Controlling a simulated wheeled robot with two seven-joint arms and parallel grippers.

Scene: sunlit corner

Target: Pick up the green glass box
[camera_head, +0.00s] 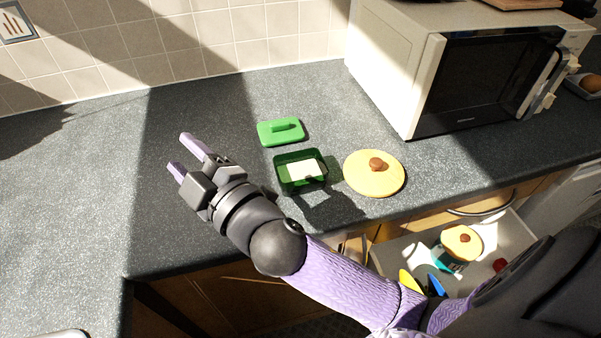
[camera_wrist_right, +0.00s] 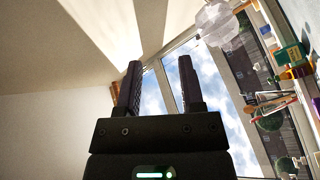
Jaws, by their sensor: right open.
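The green glass box (camera_head: 279,178) stands open on the grey counter. It is dark green, see-through and rectangular, with something white (camera_head: 305,169) inside. A bright green lid with a handle (camera_head: 281,131) lies on the counter just behind it. My right gripper (camera_head: 188,156) is over the counter to the left of the box, open and empty, with its fingers pointing away from the box. In the right wrist view the two fingers (camera_wrist_right: 160,88) stand apart with nothing between them. My left gripper is not in view.
A round yellow lid with a brown knob (camera_head: 374,180) lies right of the box. A microwave (camera_head: 395,60) stands at the back right. Below the counter edge, an open drawer (camera_head: 400,252) holds a yellow-lidded pot (camera_head: 459,250). The counter's left side is clear.

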